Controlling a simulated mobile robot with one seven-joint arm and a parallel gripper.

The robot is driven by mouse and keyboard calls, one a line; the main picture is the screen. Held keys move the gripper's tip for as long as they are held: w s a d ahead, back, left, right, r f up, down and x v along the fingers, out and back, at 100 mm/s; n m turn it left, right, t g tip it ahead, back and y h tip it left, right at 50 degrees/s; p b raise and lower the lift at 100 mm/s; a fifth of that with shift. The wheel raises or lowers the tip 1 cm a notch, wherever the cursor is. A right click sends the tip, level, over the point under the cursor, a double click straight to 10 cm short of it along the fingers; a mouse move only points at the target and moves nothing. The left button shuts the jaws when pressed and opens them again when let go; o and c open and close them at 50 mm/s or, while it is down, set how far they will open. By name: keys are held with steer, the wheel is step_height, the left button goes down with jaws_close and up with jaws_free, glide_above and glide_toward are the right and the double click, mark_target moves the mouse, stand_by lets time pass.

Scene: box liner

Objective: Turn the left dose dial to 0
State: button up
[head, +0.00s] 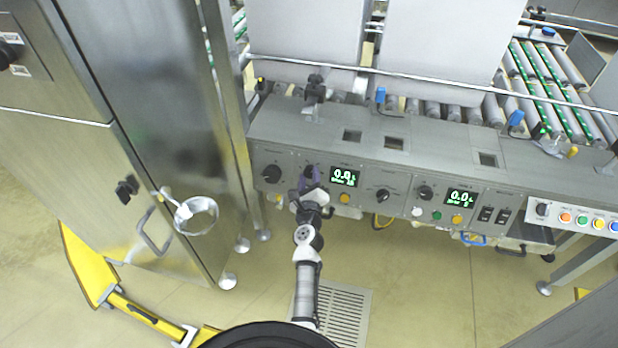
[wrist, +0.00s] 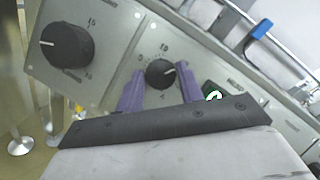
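In the wrist view the same dial (wrist: 160,73) has a white pointer mark towards the right. My gripper (head: 309,186) is at the panel in front of this dial. In the wrist view my gripper's purple fingers (wrist: 159,82) are open, one on each side of the dial, with small gaps visible. Part of the scale is hidden by the gripper.
A larger black knob (wrist: 67,45) is close by on the left, also in the head view (head: 271,173). Further right are another knob (head: 383,195), a second dial (head: 425,192) and a second display (head: 459,197). A steel cabinet (head: 160,100) stands left.

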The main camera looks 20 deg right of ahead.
steer(key=c, duration=0.5)
steer(key=shift+r+n, duration=0.1)
steer(key=shift+n, duration=0.2)
